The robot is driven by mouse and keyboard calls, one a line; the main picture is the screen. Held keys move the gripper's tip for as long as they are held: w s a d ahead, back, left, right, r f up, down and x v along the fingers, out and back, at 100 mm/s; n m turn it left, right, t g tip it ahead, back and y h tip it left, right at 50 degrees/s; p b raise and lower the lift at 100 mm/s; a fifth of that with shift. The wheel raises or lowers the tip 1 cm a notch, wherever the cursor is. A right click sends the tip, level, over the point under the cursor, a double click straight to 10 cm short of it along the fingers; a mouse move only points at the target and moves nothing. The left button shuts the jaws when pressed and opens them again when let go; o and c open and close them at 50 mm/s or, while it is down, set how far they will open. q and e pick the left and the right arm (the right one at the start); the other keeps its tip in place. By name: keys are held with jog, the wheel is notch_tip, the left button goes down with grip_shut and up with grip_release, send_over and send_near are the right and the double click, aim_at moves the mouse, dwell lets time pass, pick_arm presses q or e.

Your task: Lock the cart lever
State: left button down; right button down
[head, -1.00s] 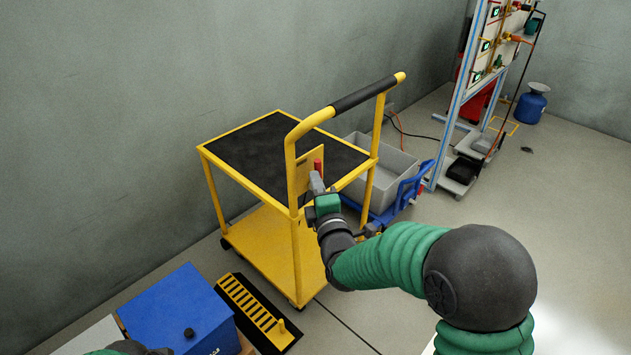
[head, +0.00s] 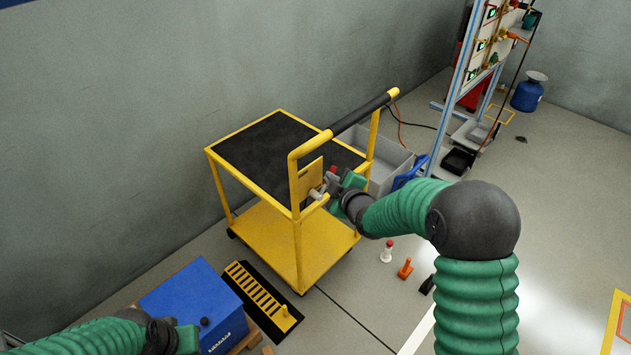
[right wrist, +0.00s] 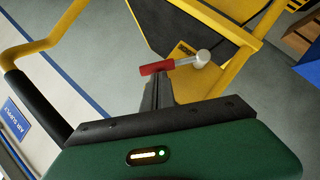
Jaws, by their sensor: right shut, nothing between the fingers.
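The yellow cart (head: 300,262) with a black top stands in the middle of the head view, its handle (head: 360,113) towards me. A yellow plate (head: 311,182) on the handle frame carries the lever, with a pale round pivot (head: 315,194) and a red grip (head: 331,169). In the right wrist view the red grip (right wrist: 156,68) points left from the pivot (right wrist: 202,59). My right gripper (head: 329,184) is shut and empty, its fingertips (right wrist: 158,80) close beside the red grip; contact is unclear. My left gripper (head: 188,338) is low at the left, its fingers not clear.
Small red-and-white (head: 387,251) and orange (head: 405,268) objects are on the floor at right.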

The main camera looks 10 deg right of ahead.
pick_arm(q)
jog(key=shift+w+p+v, duration=0.2)
jog(key=shift+p+v, duration=0.4)
jog(key=shift+v, duration=0.25)
jog(key=shift+w+p+v, duration=0.15)
jog(key=shift+p+v, duration=0.45)
jog(key=shift+v, duration=0.2)
pick_arm(e)
jog(key=shift+w+d+f+m+g+y, duration=0.2)
jog(key=shift+w+d+m+g, duration=0.1)
jog(key=shift+d, duration=0.15)
jog(key=shift+w+d+f+m+g+y, duration=0.2)
jog(key=shift+w+d+m, duration=0.1)
jog(key=shift+d, duration=0.1)
pick_arm(q)
jog(key=shift+r, duration=0.1)
